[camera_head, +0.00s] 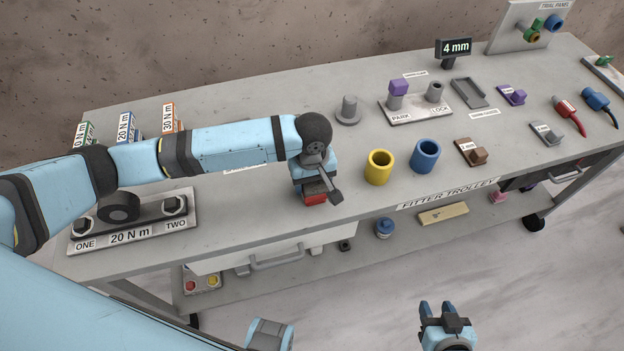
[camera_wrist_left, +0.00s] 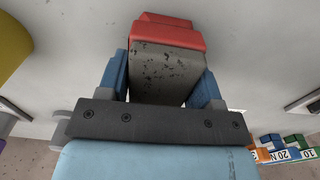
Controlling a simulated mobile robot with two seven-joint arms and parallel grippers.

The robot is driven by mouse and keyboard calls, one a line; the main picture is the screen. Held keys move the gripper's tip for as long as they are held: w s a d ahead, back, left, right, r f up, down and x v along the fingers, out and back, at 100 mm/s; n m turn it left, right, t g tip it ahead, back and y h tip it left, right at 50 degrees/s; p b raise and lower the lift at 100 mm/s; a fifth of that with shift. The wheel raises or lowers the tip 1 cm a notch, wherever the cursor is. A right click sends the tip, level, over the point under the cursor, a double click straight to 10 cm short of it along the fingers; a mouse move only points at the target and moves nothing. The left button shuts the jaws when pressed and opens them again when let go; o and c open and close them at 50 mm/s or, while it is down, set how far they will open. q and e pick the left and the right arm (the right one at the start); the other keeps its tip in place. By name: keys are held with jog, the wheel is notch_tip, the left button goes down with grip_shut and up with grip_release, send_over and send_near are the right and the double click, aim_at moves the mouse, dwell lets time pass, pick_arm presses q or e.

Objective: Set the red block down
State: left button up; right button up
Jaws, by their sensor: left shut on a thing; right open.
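The red block (camera_head: 315,198) shows at the front edge side of the trolley top, below my left gripper (camera_head: 314,184). In the left wrist view the red block (camera_wrist_left: 168,30) is at the far end of a worn dark grey piece (camera_wrist_left: 165,72), which sits between the two blue fingers of my left gripper (camera_wrist_left: 165,85). The gripper is shut on this piece. I cannot tell whether the red block touches the trolley top. My right gripper (camera_head: 437,308) is open and empty, low in front of the trolley over the floor.
A yellow cup (camera_head: 379,167) and a blue cup (camera_head: 425,156) stand right of my left gripper. A 20 N m plate (camera_head: 90,243) with two bolts lies at left. A grey stepped post (camera_head: 348,111) stands behind. The top's front strip between plate and gripper is clear.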

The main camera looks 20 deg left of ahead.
pick_arm(q)
jog(key=o, duration=1.1)
jog(key=shift+f, duration=0.1)
jog(key=shift+r, duration=0.45)
notch_tip(320, 180, up, 11)
jog(key=shift+r, duration=0.2)
